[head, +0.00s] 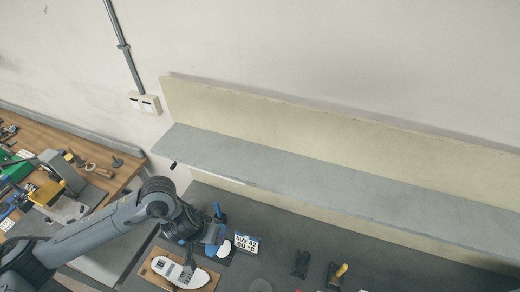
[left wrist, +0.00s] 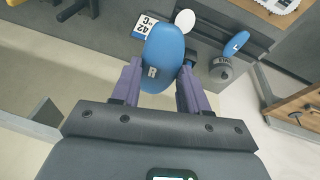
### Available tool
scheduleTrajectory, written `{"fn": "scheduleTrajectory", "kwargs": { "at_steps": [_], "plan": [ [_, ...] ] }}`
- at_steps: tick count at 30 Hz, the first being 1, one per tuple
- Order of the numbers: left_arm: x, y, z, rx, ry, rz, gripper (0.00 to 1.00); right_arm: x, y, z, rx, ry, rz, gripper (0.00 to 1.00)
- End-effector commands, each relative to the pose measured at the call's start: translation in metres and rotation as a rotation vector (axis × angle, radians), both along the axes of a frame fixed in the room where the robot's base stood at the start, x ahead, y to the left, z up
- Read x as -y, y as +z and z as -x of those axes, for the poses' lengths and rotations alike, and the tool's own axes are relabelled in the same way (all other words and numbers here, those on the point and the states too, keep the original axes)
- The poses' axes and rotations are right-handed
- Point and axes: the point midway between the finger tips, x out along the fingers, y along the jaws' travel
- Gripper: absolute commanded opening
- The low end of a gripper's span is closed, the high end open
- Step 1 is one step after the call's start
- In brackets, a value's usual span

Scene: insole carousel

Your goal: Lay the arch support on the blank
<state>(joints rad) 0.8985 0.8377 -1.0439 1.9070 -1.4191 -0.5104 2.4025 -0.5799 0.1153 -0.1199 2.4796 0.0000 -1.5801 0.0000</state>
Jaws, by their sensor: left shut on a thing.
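My left gripper (left wrist: 159,78) is shut on a blue, rounded arch support (left wrist: 164,50) marked R, gripped between its two purple-grey fingers. In the head view my left gripper (head: 190,264) is over the near bench, partly hidden by its own wrist. The blank, a white sole (head: 178,272) with dark marks, lies on a wooden board (head: 152,277) just beneath and beside the gripper. Part of the white sole also shows at the top right of the left wrist view (left wrist: 283,4). The held support appears apart from it. My right gripper is in neither view.
A second blue piece marked L (left wrist: 236,43), a white oval (left wrist: 185,20) and a grey cylinder (left wrist: 222,71) are nearby. A long grey shelf (head: 330,191) overhangs the bench's back. A cluttered wooden bench (head: 118,182) is left.

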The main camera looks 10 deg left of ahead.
Motion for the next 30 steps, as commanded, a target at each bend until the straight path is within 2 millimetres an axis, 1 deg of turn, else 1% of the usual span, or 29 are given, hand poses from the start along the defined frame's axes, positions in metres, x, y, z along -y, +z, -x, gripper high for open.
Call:
{"fn": "scheduleTrajectory", "kwargs": {
  "at_steps": [5, 14, 23, 30],
  "plan": [
    [0.005, 0.008, -0.001, 0.004, -0.023, 0.002, 0.16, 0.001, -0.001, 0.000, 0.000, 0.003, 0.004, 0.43],
    [0.030, 0.045, 0.000, 0.008, -0.148, -0.001, 0.16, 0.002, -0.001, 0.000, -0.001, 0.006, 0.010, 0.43],
    [0.070, 0.101, 0.003, 0.010, -0.339, -0.002, 0.16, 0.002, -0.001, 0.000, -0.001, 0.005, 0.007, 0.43],
    [0.107, 0.152, 0.006, 0.007, -0.517, -0.002, 0.16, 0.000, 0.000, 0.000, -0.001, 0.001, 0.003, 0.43]
  ]
}}
